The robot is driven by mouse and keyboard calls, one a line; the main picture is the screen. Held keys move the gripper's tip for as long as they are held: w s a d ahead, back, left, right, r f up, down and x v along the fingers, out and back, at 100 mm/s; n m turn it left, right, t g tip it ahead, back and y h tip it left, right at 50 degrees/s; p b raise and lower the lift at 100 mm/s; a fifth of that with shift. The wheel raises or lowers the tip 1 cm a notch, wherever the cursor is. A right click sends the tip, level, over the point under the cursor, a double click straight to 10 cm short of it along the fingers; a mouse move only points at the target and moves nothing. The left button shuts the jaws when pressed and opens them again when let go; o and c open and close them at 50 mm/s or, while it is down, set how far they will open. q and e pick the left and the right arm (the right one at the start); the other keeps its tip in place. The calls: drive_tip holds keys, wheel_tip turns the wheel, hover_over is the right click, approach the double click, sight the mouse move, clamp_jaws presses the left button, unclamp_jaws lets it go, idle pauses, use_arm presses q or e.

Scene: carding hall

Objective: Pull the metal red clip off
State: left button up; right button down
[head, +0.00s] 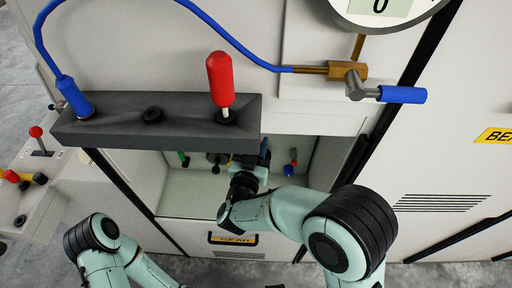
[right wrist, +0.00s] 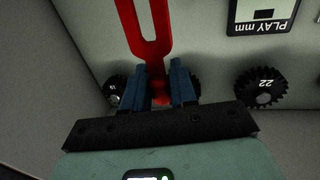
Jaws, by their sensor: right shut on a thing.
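The red clip (right wrist: 152,50) shows in the right wrist view as a two-pronged fork. Its prongs run up past the top edge, so their far ends are out of view. My right gripper (right wrist: 165,90) is shut on the stem of the clip, with a blue finger on each side. In the head view my right gripper (head: 263,150) reaches into the open recess (head: 182,198) below the dark shelf. I cannot make out the clip there. My left arm shows at the lower left of the head view, but its gripper is not in view.
Black toothed wheels, one marked 22 (right wrist: 262,87) and another (right wrist: 113,90), flank my right gripper. A "PLAY mm" display (right wrist: 265,18) is near. The dark shelf (head: 160,122) with a red-handled lever (head: 221,80) and blue hose (head: 225,35) overhangs the recess.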

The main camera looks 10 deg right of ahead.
drive_tip(key=shift+w+d+r+p, duration=0.25)
drive_tip(key=shift+w+d, duration=0.05)
drive_tip(key=shift+w, duration=0.45)
drive_tip(key=shift+w+d+r+p, duration=0.25)
drive_tip(key=shift+w+d, duration=0.05)
drive_tip(key=shift+w, duration=0.4)
drive_tip(key=shift+w+d+r+p, duration=0.25)
drive_tip(key=shift+w+d, duration=0.05)
drive_tip(key=shift+w, duration=0.45)
